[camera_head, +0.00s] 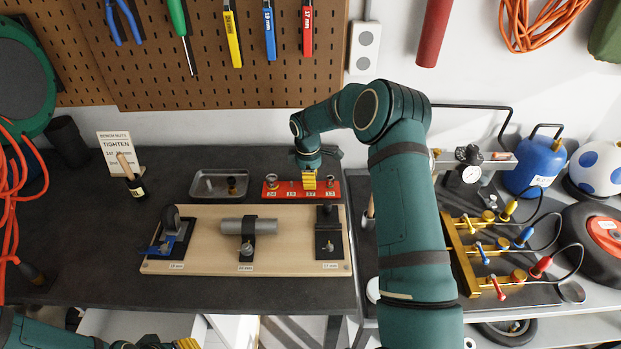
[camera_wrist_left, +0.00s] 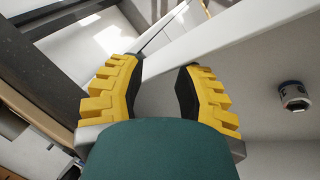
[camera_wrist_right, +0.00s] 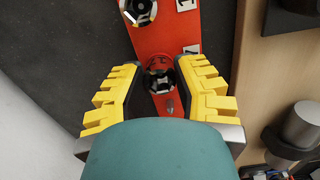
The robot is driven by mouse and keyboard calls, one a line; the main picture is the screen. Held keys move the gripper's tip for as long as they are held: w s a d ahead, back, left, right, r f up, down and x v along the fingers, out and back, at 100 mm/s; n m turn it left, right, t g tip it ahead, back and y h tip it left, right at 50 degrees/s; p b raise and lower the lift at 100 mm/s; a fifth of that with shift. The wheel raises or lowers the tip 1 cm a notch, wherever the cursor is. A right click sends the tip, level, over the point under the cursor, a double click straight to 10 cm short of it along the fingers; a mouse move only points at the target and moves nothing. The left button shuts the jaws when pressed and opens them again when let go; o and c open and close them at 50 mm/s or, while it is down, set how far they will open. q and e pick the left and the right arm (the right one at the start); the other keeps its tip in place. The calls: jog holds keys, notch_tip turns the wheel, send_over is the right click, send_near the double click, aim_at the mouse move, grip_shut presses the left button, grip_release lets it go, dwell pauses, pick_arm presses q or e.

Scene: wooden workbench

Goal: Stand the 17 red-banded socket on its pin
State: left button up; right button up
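The red socket rail (camera_head: 345,192) lies on the bench with printed sizes along its front. One socket (camera_head: 271,180) stands at its left end and another (camera_head: 330,181) at its right end. My right gripper (camera_head: 309,182) is over the rail around the 17 place. In the right wrist view my right gripper (camera_wrist_right: 160,85) is open, its fingers either side of a socket (camera_wrist_right: 161,73) with its open end up. My left gripper (camera_wrist_left: 162,75) is open and empty, low at left.
A metal tray (camera_head: 199,193) with a dark item stands left of the rail. A wooden board (camera_head: 200,264) with fixtures lies in front. A loose socket (camera_wrist_left: 294,96) shows on a pale surface in the left wrist view. Brass valves and hoses stand at right.

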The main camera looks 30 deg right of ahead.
jog(key=shift+o, duration=1)
